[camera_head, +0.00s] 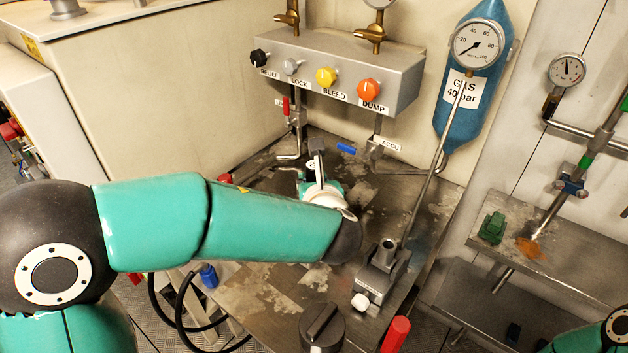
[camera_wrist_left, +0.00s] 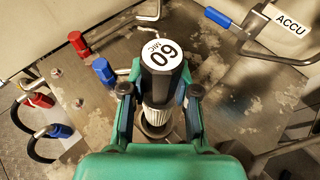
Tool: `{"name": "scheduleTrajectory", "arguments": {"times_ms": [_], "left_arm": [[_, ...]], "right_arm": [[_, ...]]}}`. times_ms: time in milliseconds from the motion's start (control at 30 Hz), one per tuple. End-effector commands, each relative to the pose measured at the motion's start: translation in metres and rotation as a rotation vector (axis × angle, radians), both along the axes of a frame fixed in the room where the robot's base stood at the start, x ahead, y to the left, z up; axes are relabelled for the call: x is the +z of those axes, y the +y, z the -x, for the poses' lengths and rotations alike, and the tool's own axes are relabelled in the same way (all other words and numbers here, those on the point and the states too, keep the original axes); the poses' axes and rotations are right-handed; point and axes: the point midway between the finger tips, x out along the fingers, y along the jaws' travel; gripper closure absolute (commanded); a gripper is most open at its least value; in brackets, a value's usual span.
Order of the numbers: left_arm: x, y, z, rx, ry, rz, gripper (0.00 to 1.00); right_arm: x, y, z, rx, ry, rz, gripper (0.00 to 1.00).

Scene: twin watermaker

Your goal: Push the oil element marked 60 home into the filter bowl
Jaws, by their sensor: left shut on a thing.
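In the left wrist view the oil element (camera_wrist_left: 160,60) has a dark cap with a white label reading 60 MIC and a pale ribbed body. My left gripper (camera_wrist_left: 158,92) is shut on it, one finger on each side. A round metal rim (camera_wrist_left: 155,131), apparently the filter bowl, shows below the element's lower end. I cannot tell how deep the element sits in it. In the head view my left gripper (camera_head: 322,180) is over the steel bench, and my forearm hides most of the element and bowl. My right gripper is out of view.
The steel bench (camera_head: 262,290) carries red and blue valve handles around the bowl. Behind is a valve block (camera_head: 345,70) with coloured knobs. A hand pump (camera_head: 382,270) with an upright rod stands to the right, near a black knob (camera_head: 322,326) and red grip (camera_head: 396,334).

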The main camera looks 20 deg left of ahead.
Motion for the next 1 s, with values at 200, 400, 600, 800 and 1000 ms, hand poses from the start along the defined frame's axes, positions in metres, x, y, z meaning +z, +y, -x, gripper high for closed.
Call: {"name": "scheduleTrajectory", "arguments": {"times_ms": [200, 400, 600, 800, 1000], "left_arm": [[-0.02, 0.0, 0.0, 0.0, 0.0, -0.001, 0.95], [-0.039, 0.0, 0.0, 0.0, 0.0, -0.001, 0.95], [-0.052, 0.0, 0.0, 0.0, -0.001, -0.001, 0.95], [-0.055, 0.0, 0.0, -0.001, -0.001, -0.001, 0.95], [-0.054, -0.001, 0.0, -0.001, -0.001, -0.001, 0.95]], "right_arm": [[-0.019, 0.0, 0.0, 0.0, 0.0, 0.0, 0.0], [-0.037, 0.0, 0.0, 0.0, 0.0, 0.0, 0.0], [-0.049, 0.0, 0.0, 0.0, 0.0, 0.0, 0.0], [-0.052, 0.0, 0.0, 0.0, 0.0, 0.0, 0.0], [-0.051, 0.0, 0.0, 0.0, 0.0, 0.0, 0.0]]}}
